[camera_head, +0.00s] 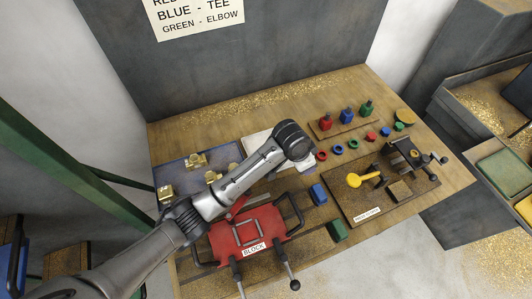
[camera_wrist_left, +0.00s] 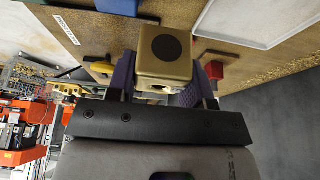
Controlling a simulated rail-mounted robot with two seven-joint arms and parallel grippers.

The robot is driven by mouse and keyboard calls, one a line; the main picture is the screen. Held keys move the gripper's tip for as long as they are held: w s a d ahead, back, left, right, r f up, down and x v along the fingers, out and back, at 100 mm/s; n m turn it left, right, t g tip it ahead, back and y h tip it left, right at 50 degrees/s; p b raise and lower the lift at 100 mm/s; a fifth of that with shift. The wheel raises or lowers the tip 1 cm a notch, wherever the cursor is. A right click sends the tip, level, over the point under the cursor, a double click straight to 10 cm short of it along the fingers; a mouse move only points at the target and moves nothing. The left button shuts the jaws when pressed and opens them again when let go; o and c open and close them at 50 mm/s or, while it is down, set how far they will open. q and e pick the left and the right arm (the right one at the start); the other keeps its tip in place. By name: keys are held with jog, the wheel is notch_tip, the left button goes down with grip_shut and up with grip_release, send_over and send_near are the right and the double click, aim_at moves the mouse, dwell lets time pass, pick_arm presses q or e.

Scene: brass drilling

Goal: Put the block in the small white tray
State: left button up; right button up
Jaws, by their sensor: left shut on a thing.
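A brass block (camera_wrist_left: 165,45) with a dark round hole in its face is between the purple fingers of my left gripper (camera_wrist_left: 166,74) in the left wrist view. The gripper is shut on it. In the head view my left arm reaches in from the lower left, and its wrist hides most of the gripper and the held block. The small white tray (camera_head: 257,143) lies on the bench behind my wrist, partly covered by the arm. It also shows in the left wrist view (camera_wrist_left: 243,40), beyond the block and to its right, apart from it. My right gripper is not in view.
A blue-grey tray (camera_head: 172,176) with several brass pieces lies at left. A red fixture (camera_head: 226,240) labelled BLOCK, with clamps, is in front. Coloured rings, bottles and a wooden board (camera_head: 350,205) with a vise (camera_head: 408,153) stand to the right. The back edge is clear except for shavings.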

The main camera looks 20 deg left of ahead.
pick_arm(q)
jog(key=shift+a, duration=0.15)
jog(key=w+a+f, duration=0.1)
jog(key=a+f, duration=0.1)
jog(key=a, duration=0.1)
jog(key=w+a+f, duration=0.1)
jog(key=a+f, duration=0.1)
jog(key=a, duration=0.1)
jog(key=w+a+f+b, duration=0.1)
jog(key=a+f, duration=0.1)
jog(key=a, duration=0.1)
jog(key=shift+w+a, duration=0.3)
jog(key=shift+w, duration=0.1)
jog(key=shift+w+a+f, duration=0.1)
jog(key=shift+a+f, duration=0.1)
jog(key=shift+a, duration=0.2)
jog(key=shift+f+b, duration=0.35)
jog(key=shift+f, duration=1.7)
jog(key=shift+f, duration=0.15)
jog(key=o, duration=1.3)
